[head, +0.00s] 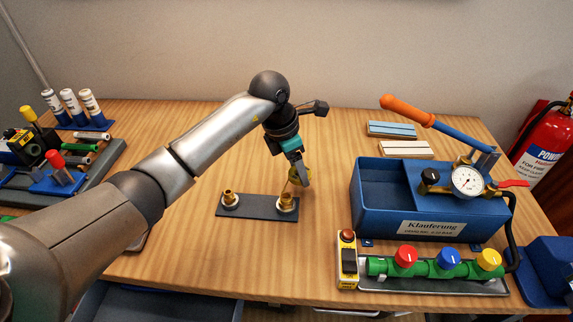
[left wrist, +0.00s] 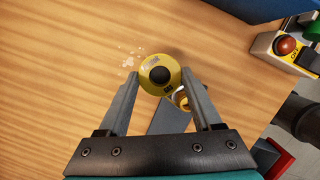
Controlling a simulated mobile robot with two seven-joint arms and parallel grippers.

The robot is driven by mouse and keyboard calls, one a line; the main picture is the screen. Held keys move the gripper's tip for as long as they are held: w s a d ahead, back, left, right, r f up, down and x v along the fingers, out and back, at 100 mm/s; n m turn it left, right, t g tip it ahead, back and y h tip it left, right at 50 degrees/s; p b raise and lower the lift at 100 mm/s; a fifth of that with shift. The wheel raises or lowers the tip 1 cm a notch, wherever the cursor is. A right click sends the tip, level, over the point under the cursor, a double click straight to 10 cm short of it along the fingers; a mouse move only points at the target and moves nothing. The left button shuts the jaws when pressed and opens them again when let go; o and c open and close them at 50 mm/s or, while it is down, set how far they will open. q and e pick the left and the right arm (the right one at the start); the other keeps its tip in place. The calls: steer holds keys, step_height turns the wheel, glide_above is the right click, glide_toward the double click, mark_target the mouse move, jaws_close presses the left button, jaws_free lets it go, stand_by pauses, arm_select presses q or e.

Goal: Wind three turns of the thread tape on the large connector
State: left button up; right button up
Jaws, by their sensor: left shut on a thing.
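My left gripper (head: 302,180) is shut on a yellow roll of thread tape (left wrist: 160,74), which sits between its fingertips in the left wrist view. In the head view the tape (head: 294,174) is partly hidden by the gripper. The roll is just above and beside the right-hand brass connector (head: 287,201) on the dark plate (head: 258,211). This connector looks the larger and shows partly behind the roll in the left wrist view (left wrist: 181,99). Whether the roll touches it I cannot tell. A second brass connector (head: 229,197) stands at the plate's left end. My right gripper is not in view.
A blue test pump (head: 385,217) with a gauge (head: 467,181) and orange-handled lever stands to the right. A valve row (head: 436,268) and a yellow switch box (head: 347,262) are in front. A tool tray (head: 95,167) is at left.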

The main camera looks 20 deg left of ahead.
arm_select(q)
steer(key=shift+s+d+p, duration=0.3)
steer(key=shift+s+d, duration=0.1)
steer(key=shift+d, duration=0.3)
steer(key=shift+s+d+p, duration=0.25)
steer(key=shift+s+d, duration=0.1)
steer(key=shift+d, duration=0.35)
steer(key=shift+s+d+r+p, duration=0.1)
steer(key=shift+s+d+p, duration=0.7)
steer(key=shift+s, duration=0.4)
steer(key=shift+s+d+p, duration=0.15)
steer(key=shift+s+p, duration=0.15)
steer(key=shift+s, duration=0.45)
steer(key=shift+s+d+p, duration=0.1)
steer(key=shift+s+p, duration=0.2)
steer(key=shift+s, duration=0.45)
